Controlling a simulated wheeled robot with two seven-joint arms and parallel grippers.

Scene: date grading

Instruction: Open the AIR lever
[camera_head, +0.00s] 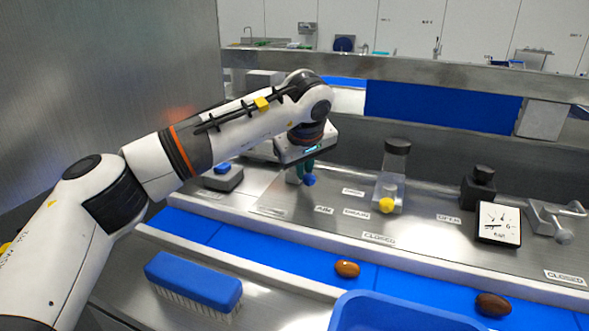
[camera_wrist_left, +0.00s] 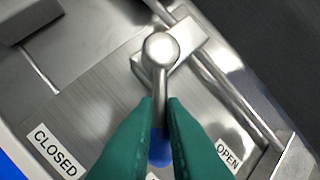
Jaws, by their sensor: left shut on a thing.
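My left gripper (camera_head: 306,172) reaches down to the back panel beside the AIR label (camera_head: 323,209). Its green fingers (camera_wrist_left: 160,125) are shut on the AIR lever, a metal rod (camera_wrist_left: 160,85) with a round pivot cap. The blue knob (camera_wrist_left: 159,150) shows between and below the fingers; it also shows in the head view (camera_head: 310,181). In the wrist view the lever points between the CLOSED label (camera_wrist_left: 56,152) at left and the OPEN label (camera_wrist_left: 228,155) at right. The fingers hide part of the lever. My right gripper is not in view.
Right of the lever stand a valve with a yellow knob (camera_head: 386,205), a dial gauge (camera_head: 498,224) and another metal lever (camera_head: 562,230). In front are a blue belt (camera_head: 300,260) with brown dates, a blue brush (camera_head: 193,280) and a blue tray (camera_head: 400,312).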

